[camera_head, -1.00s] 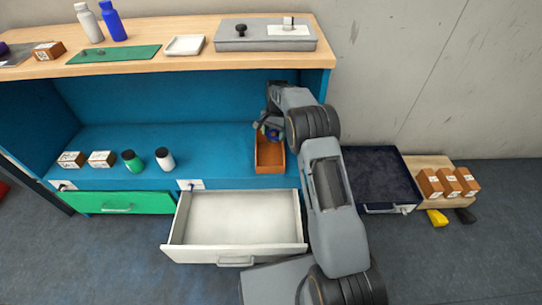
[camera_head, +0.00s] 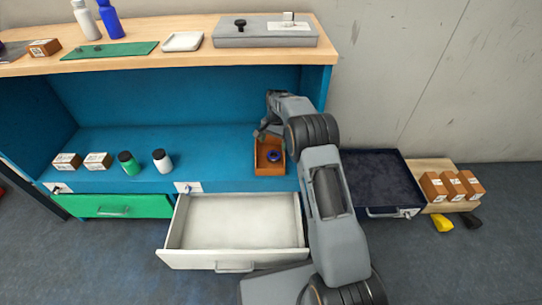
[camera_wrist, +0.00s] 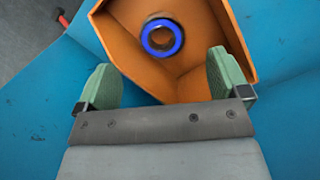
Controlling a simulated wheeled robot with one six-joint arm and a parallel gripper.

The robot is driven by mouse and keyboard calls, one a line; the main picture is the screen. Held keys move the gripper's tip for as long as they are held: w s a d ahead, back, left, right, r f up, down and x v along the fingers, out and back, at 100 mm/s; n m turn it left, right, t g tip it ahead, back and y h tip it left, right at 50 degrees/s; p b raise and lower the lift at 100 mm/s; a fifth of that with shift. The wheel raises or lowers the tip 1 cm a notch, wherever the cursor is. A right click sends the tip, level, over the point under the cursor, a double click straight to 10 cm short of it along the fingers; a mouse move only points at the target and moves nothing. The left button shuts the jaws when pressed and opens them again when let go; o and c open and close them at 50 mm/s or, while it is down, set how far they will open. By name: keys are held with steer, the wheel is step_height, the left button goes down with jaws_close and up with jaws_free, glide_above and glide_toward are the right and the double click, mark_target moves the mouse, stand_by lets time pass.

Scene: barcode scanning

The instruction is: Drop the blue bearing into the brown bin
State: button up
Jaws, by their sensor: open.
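The blue bearing (camera_head: 273,156), a small ring, lies inside the brown bin (camera_head: 268,170) on the blue shelf. In the wrist view the bearing (camera_wrist: 162,37) shows as a blue ring with a dark centre, resting within the brown bin (camera_wrist: 118,25). My gripper (camera_wrist: 163,85) is open, its two green fingers spread apart with nothing between them. The fingers are over the near part of the bin, apart from the bearing. In the head view my arm partly hides the gripper (camera_head: 264,132), near the bin's back left.
An open white drawer (camera_head: 235,220) juts out below the bin. The wooden top (camera_head: 190,50) overhangs behind. A dark open case (camera_head: 378,180) lies to the right.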

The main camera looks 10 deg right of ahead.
step_height(320, 180, up, 7)
steer(key=p, duration=0.3)
steer(key=shift+w+d+r, duration=0.2)
steer(key=shift+w+d, duration=0.15)
stand_by(0.5)
